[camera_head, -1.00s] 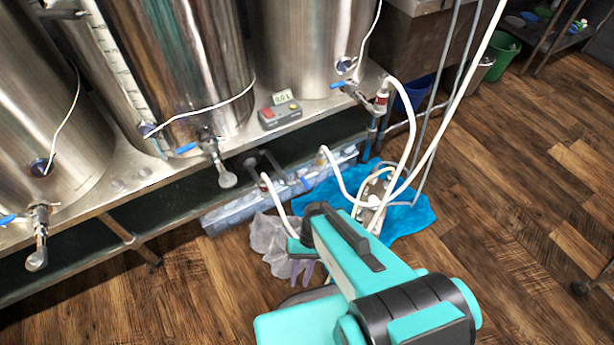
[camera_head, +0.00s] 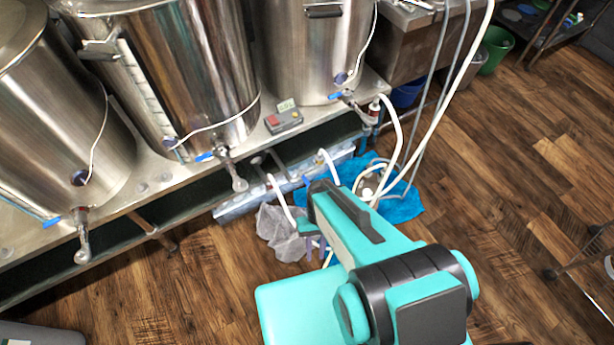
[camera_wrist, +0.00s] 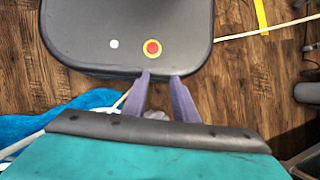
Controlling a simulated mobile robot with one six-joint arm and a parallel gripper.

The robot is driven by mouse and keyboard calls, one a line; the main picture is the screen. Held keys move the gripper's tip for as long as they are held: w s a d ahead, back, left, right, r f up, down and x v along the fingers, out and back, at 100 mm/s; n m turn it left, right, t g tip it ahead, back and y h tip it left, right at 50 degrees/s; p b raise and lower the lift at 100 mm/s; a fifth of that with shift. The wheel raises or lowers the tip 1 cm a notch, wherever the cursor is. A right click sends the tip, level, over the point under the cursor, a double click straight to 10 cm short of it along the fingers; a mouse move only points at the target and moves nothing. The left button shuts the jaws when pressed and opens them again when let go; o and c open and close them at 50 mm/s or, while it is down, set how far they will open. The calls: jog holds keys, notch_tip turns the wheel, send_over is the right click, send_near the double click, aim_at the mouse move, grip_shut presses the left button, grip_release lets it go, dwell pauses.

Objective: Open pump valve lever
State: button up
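A small blue lever (camera_head: 307,181) shows low down by the hoses, just left of my arm; it is small, and I cannot tell how far it is turned. It sits by a long pale blue-grey unit (camera_head: 238,207) under the kettle stand, partly hidden by my arm. My gripper (camera_wrist: 160,78) has two purple-grey fingers standing apart with nothing clearly between them. In the head view the fingers are mostly hidden behind my arm, above the floor in front of the unit. No lever shows in the wrist view.
Steel kettles (camera_head: 205,70) stand on a metal stand (camera_head: 150,185), with blue-handled taps (camera_head: 205,157) in front. White hoses (camera_head: 398,150) run down by a blue cloth (camera_head: 405,208). A crumpled grey sheet (camera_head: 278,235) lies beside my arm. The wooden floor at right is mostly clear.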

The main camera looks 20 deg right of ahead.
jog(key=d+r+h+p, duration=0.1)
jog(key=d+r+p, duration=0.1)
jog(key=r+p, duration=0.4)
jog(key=d+r+p, duration=0.2)
jog(key=r+p, duration=0.5)
jog(key=shift+s+d+h, duration=0.25)
jog(key=shift+s+h, duration=0.05)
jog(key=shift+h, duration=0.1)
jog(key=shift+d+r, duration=0.1)
